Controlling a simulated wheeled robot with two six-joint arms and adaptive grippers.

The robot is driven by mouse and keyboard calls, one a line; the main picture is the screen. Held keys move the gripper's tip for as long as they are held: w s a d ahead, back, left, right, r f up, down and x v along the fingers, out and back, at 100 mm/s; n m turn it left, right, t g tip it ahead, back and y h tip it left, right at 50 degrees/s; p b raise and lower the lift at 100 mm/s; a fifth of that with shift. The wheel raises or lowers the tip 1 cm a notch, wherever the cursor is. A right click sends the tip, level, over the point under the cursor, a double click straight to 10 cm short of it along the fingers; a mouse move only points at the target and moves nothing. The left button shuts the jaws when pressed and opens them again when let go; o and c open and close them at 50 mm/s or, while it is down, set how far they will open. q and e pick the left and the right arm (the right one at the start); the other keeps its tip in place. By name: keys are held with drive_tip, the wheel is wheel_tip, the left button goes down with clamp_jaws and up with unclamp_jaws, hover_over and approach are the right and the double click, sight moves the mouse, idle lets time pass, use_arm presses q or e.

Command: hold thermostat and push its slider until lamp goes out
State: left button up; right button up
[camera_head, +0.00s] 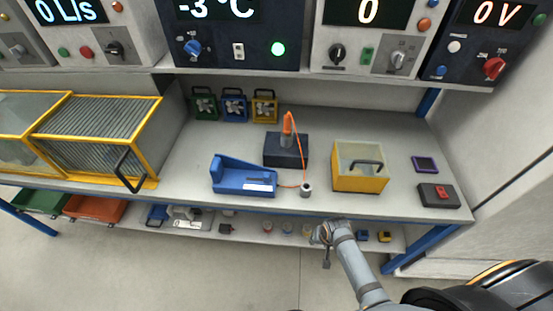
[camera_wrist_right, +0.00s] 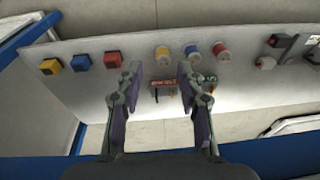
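No part is clearly marked as the thermostat, and I cannot make out a slider. My right gripper (camera_head: 326,243) hangs in front of the workbench's front edge, below the bench top and apart from the panel. In the right wrist view the gripper (camera_wrist_right: 158,95) has its fingers apart, with nothing held between them. It points at the lower shelf. My left gripper is not in view.
The bench top (camera_head: 215,140) holds a blue cradle (camera_head: 243,178), a dark block (camera_head: 284,155) with an orange-wired probe, a yellow box (camera_head: 360,178) and a red-switch box (camera_head: 438,195). The lower shelf (camera_wrist_right: 125,130) carries several small blocks and cylinders. Floor is clear at front left.

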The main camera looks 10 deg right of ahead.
drive_tip(key=w+a+r+m+b, duration=0.1)
drive_tip(key=w+r+m, duration=0.1)
drive_tip(key=r, duration=0.7)
drive_tip(key=w+a+r+m+b, duration=0.1)
drive_tip(key=w+a+r, duration=0.1)
drive_tip(key=r, duration=0.7)
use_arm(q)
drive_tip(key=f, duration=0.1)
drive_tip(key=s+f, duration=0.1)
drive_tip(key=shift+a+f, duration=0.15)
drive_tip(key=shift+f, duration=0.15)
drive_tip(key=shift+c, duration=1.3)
use_arm(e)
drive_tip(key=w+a+r+m+y, duration=0.2)
drive_tip(key=w+a+r+m, duration=0.2)
drive_tip(key=w+r+m, duration=0.2)
drive_tip(key=w+a+r+m+g+y, duration=0.1)
drive_tip(key=w+a+r+m, duration=0.3)
drive_tip(key=w, duration=0.5)
wheel_tip(320, 180, up, 3)
drive_tip(key=shift+f+m+g+y, duration=0.25)
drive_tip(key=shift+m+y, duration=0.25)
drive_tip(key=shift+m, duration=0.4)
